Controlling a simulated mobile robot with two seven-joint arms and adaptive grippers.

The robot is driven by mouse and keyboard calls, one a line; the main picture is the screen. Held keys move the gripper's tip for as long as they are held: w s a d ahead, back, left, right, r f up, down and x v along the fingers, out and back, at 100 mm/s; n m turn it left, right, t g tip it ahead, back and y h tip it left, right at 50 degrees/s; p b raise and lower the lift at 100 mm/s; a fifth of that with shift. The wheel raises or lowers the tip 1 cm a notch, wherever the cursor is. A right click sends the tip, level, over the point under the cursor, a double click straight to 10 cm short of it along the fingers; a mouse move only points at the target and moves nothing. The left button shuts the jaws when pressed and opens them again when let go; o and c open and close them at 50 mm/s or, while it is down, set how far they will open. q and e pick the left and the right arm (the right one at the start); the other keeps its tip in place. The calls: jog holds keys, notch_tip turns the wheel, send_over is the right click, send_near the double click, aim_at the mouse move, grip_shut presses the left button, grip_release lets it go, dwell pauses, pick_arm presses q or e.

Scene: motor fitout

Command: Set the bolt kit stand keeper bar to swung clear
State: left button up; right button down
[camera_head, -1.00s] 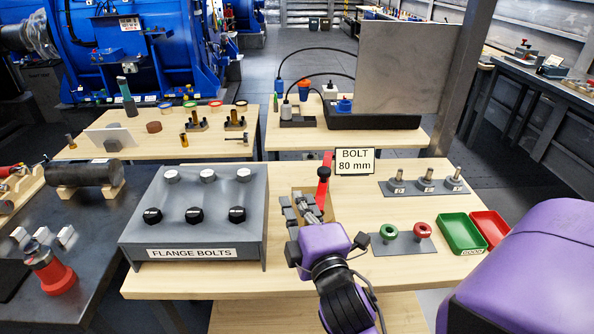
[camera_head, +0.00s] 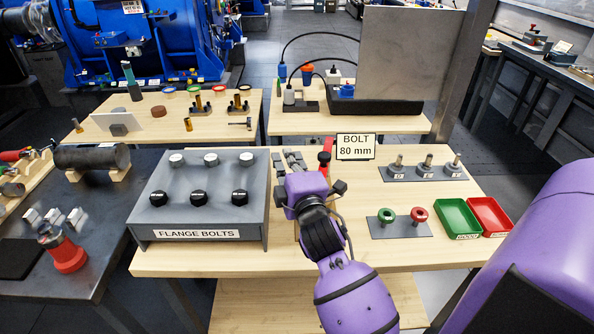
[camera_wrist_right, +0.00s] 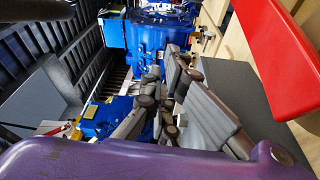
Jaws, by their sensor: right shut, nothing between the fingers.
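The red keeper bar (camera_head: 325,158) stands at the bolt kit stand, just left of the sign reading "BOLT 80 mm" (camera_head: 355,147). My right gripper hides its lower part and most of the stand in the head view. My right gripper (camera_head: 290,161) is shut and empty, with its fingers left of the bar and pointing away from me. In the right wrist view the red bar (camera_wrist_right: 268,55) runs large along the upper right, apart from the shut grey fingers (camera_wrist_right: 172,75). Contact elsewhere cannot be told. My left gripper is not in view.
The grey flange bolts stand (camera_head: 253,205) with black and white knobs is left of my gripper. On the right are a plate with green and red rings (camera_head: 399,229), a green tray (camera_head: 457,235), a red tray (camera_head: 507,232) and a plate with several upright bolts (camera_head: 400,175).

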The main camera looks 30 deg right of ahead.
aim_at(325, 157)
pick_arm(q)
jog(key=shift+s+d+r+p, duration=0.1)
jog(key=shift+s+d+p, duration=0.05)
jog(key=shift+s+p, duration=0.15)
pick_arm(e)
jog(key=d, duration=0.1)
jog(key=s+d, duration=0.2)
jog(key=shift+d+f, duration=0.15)
jog(key=shift+f, duration=0.15)
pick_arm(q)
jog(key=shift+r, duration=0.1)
pick_arm(e)
jog(key=shift+s+d, duration=0.1)
